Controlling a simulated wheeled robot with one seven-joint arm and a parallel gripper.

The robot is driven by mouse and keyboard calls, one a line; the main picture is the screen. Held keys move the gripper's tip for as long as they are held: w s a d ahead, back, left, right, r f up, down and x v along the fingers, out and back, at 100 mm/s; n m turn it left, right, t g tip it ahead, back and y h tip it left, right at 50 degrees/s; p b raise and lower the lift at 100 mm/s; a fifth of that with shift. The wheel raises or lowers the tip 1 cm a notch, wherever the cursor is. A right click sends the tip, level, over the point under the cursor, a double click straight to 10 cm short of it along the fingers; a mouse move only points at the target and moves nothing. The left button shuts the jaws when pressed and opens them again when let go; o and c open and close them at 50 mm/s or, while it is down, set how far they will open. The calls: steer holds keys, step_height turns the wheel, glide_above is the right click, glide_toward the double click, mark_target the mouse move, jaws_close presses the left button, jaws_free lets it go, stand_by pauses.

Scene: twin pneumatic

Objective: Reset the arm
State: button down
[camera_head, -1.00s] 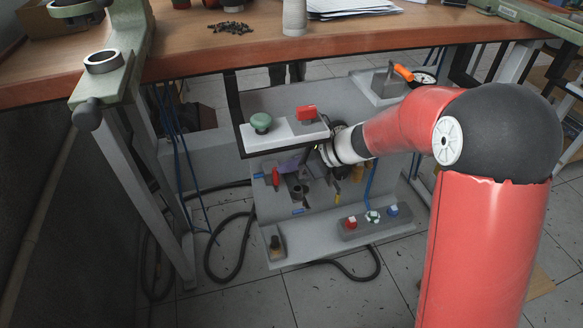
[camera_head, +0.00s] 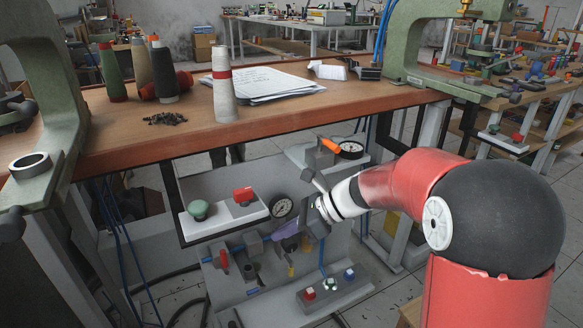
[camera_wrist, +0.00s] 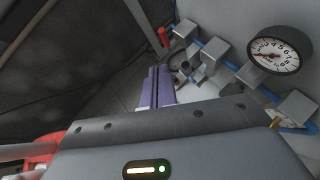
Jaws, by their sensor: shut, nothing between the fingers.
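My red arm reaches in from the right in the head view. My gripper (camera_wrist: 157,88) shows in the wrist view as two purple fingers pressed together, with nothing between them. In the head view the gripper (camera_head: 285,229) is small and partly hidden by my wrist, in front of the grey pneumatic panel (camera_head: 212,176). The fingers point toward blue tubing and grey fittings (camera_wrist: 205,50) on the panel. Whether they touch any part cannot be told.
A dial gauge (camera_wrist: 276,52) is close on the right in the wrist view. A green button (camera_head: 199,208) and red switch (camera_head: 243,194) sit on a shelf. The wooden workbench (camera_head: 300,105) overhangs the panel, carrying thread cones (camera_head: 223,85) and papers (camera_head: 262,86).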

steer(key=s+d+r+n+t+h, duration=0.2)
steer(key=s+d+n+h, duration=0.3)
steer(key=s+d+n, duration=0.4)
steer(key=s+d+r+n+t+h, duration=0.2)
steer(key=s+d+n+t+h, duration=0.2)
steer(key=s+d+n, duration=0.6)
steer(key=shift+s+d+r+h, duration=0.25)
steer(key=shift+s+d+h, duration=0.8)
steer(key=shift+s, duration=0.2)
